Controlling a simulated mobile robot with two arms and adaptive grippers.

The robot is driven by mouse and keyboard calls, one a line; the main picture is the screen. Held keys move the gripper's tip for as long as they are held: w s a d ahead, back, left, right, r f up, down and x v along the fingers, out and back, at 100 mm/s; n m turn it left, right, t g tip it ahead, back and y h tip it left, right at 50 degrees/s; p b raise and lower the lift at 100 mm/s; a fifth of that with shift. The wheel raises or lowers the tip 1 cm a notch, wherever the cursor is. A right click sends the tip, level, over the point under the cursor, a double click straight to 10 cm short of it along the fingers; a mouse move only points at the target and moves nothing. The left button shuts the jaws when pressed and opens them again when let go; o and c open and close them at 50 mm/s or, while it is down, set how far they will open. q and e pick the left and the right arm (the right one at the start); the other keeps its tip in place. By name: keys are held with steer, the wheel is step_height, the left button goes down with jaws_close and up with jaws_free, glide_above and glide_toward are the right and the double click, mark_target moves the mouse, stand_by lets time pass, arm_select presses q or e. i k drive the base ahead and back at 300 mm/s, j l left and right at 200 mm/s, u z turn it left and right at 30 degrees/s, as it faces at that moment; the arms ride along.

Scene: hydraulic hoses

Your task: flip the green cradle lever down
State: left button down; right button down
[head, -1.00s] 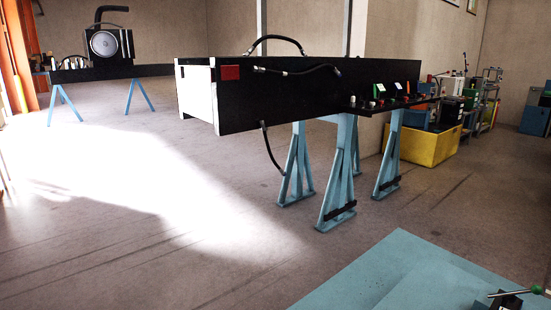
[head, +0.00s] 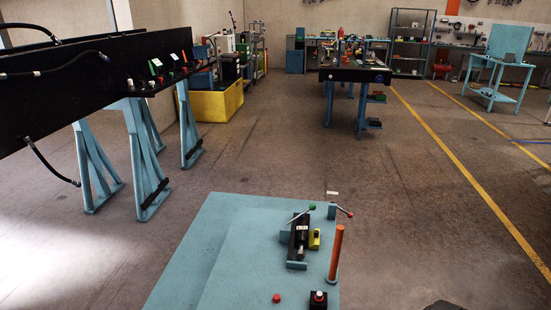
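The green lever (head: 312,207) has a green knob on a thin metal rod. It sits on a dark cradle (head: 298,240) on the blue table (head: 220,255) in front of me. The rod rises at a slant toward the right, with the knob raised at its end. A second lever with a red knob (head: 350,214) stands just to the right.
An orange upright cylinder (head: 336,252), a yellow block (head: 314,240), a red button (head: 277,298) and a black box with a red top (head: 318,300) are near the cradle. A long black panel (head: 60,90) on blue trestles stands left. Open floor lies beyond the table.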

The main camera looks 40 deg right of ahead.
mark_target(312, 207)
steer(key=i+j+z, duration=0.25)
steer(key=j+z, duration=0.25)
steer(key=i+j+z, duration=0.25)
steer(key=j, duration=0.15)
steer(key=k, duration=0.05)
